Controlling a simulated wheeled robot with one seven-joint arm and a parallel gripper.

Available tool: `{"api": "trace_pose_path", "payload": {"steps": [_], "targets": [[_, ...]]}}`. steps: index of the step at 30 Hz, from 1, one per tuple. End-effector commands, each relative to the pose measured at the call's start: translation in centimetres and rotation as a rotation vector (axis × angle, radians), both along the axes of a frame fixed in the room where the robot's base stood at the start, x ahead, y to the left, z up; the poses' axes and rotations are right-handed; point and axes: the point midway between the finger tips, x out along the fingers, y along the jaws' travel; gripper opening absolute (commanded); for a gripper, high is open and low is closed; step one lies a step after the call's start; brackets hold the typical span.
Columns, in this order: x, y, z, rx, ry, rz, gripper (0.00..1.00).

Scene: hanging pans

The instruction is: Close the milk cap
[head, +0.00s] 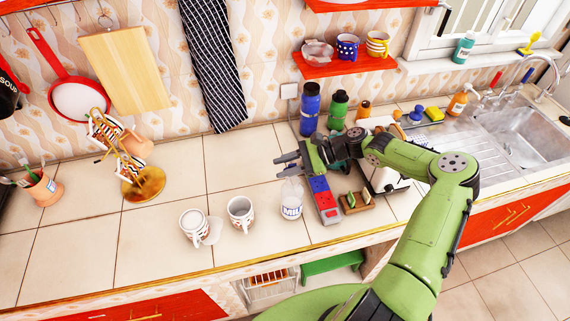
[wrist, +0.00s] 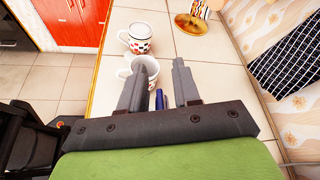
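Two patterned mugs (head: 240,212) stand left of the bottle. A red and blue block (head: 325,203) and a brown holder (head: 357,202) lie to its right. Blue (head: 310,110) and green (head: 338,112) bottles stand at the wall.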

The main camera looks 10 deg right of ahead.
Motion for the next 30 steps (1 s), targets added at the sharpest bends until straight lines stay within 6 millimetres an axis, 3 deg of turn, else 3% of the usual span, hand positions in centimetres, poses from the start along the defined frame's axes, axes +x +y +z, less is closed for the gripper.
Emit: {"api": "trace_pose_path", "payload": {"steps": [6, 12, 13, 30], "targets": [[0.00, 0.05, -0.09, 0.000, 0.000, 0.000, 0.32], [0.00, 0.03, -0.08, 0.000, 0.000, 0.000, 0.01], [0.00, 0.03, -0.08, 0.000, 0.000, 0.000, 0.00], [-0.62, -0.03, -0.35, -0.001, -0.095, 0.000, 0.00]]}}
